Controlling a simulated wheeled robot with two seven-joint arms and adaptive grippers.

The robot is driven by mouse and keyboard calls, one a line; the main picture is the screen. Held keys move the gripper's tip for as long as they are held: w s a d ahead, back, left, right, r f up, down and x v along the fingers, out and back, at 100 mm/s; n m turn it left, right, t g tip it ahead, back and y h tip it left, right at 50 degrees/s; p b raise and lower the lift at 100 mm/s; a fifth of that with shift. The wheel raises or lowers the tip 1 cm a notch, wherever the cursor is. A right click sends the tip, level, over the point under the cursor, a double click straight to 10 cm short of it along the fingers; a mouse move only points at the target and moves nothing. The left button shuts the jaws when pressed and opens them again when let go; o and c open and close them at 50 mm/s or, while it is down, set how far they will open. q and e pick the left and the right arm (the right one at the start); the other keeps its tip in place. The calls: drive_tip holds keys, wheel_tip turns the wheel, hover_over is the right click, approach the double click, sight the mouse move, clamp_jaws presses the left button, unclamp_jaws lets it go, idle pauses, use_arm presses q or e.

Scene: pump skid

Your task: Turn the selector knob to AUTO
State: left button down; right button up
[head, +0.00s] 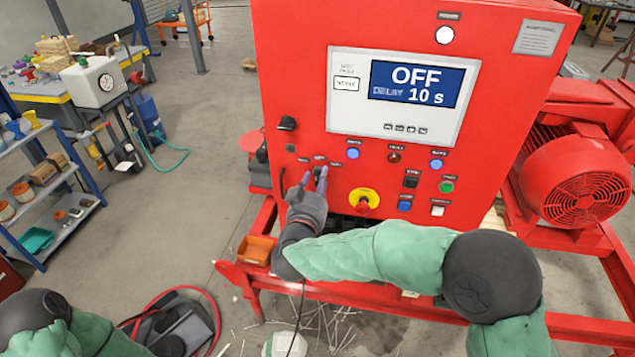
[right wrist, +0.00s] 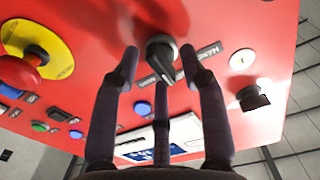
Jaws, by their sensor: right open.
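The selector knob (right wrist: 160,55) is black with a pale pointer line. It sits on the red panel (right wrist: 85,50), with small dark label plates around it whose words I cannot read for certain. My right gripper (right wrist: 160,62) is open, with a finger on each side of the knob and a third finger behind. I see gaps beside the knob, so the side fingers do not seem to touch it. In the head view my right gripper (head: 313,181) is at the panel and partly hides the knob. The display (head: 415,84) reads OFF and DELAY 10 s. My left gripper is out of view.
A red emergency stop (head: 364,203) on a yellow disc is right of my right gripper. Another black knob (head: 287,123) is above left. Lit blue, green and white buttons are to the right. An orange bin (head: 256,249) sits below left on the red frame.

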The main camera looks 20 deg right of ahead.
drive_tip(key=shift+w, duration=0.1)
clamp_jaws()
drive_tip(key=shift+m, duration=0.3)
drive_tip(key=shift+d+f+m+b, duration=0.1)
drive_tip(key=shift+f+m+b, duration=0.15)
drive_tip(key=shift+m+b, duration=1.9)
drive_tip(key=shift+f+m+b, duration=0.2)
drive_tip(key=shift+m+b, duration=1.45)
drive_tip(key=shift+m, duration=0.9)
